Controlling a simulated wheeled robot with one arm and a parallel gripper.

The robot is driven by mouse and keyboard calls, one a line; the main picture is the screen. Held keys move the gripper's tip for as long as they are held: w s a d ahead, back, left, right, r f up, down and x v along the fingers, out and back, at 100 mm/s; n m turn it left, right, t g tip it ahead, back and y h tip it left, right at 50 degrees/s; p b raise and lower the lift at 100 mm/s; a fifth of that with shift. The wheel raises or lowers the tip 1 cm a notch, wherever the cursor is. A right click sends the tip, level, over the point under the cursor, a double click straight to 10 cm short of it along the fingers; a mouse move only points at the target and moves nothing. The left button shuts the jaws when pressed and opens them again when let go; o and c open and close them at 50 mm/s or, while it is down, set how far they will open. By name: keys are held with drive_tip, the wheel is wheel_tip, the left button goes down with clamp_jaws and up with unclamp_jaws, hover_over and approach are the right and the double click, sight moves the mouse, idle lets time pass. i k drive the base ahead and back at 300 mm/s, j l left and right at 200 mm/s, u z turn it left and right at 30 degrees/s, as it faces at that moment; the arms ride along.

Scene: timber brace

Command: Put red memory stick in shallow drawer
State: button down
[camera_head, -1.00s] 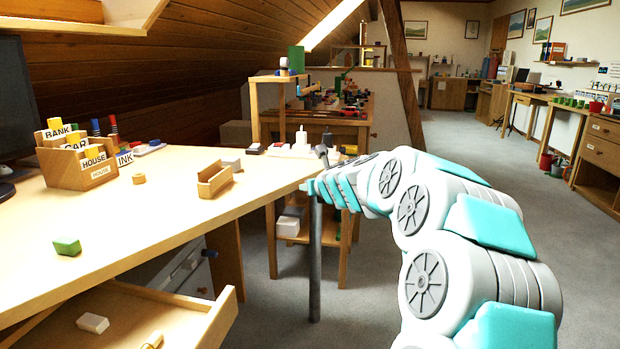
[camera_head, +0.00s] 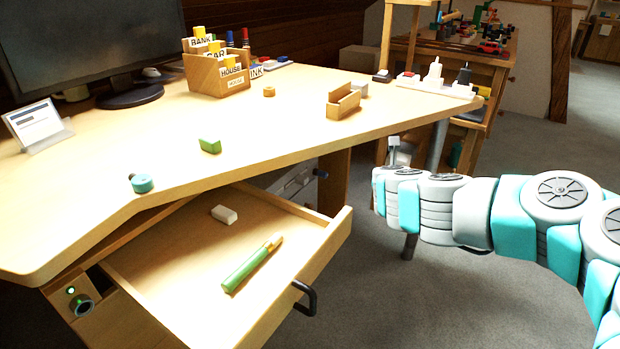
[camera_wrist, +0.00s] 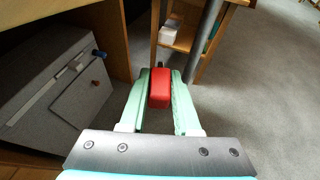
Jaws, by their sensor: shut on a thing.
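The red memory stick (camera_wrist: 160,88) is a small red block between the two pale green fingers of my gripper (camera_wrist: 161,92) in the wrist view. My gripper is shut on it and holds it above the grey floor. The shallow drawer (camera_head: 331,243) is pulled open under the desk in the head view. It holds a white eraser-like block (camera_head: 224,214) and a green tube with a yellowish end (camera_head: 250,264). My arm reaches in from the right, clear of the drawer. The gripper itself and the stick cannot be made out in the head view.
The desk (camera_head: 290,135) overhangs the back of the drawer. On it are a green block (camera_head: 210,146), a teal roll (camera_head: 142,183), a wooden card box (camera_head: 215,75) and a small wooden tray (camera_head: 343,101). A dark handle (camera_head: 306,299) juts from the drawer front. Floor to the right is free.

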sight(187, 265)
drive_tip(key=j+z, duration=0.45)
drive_tip(key=z, duration=0.25)
drive_tip(key=k+j+z, duration=0.1)
drive_tip(key=z, duration=0.25)
drive_tip(key=k+j+z, duration=0.2)
drive_tip(key=j+z, duration=0.15)
drive_tip(key=k+j+z, duration=0.25)
drive_tip(key=z, duration=0.15)
drive_tip(key=k+j+z, duration=0.35)
drive_tip(key=k+u, duration=0.35)
drive_tip(key=k, duration=0.6)
drive_tip(key=k+l+u, duration=0.7)
drive_tip(key=l, duration=0.2)
drive_tip(key=i, duration=0.6)
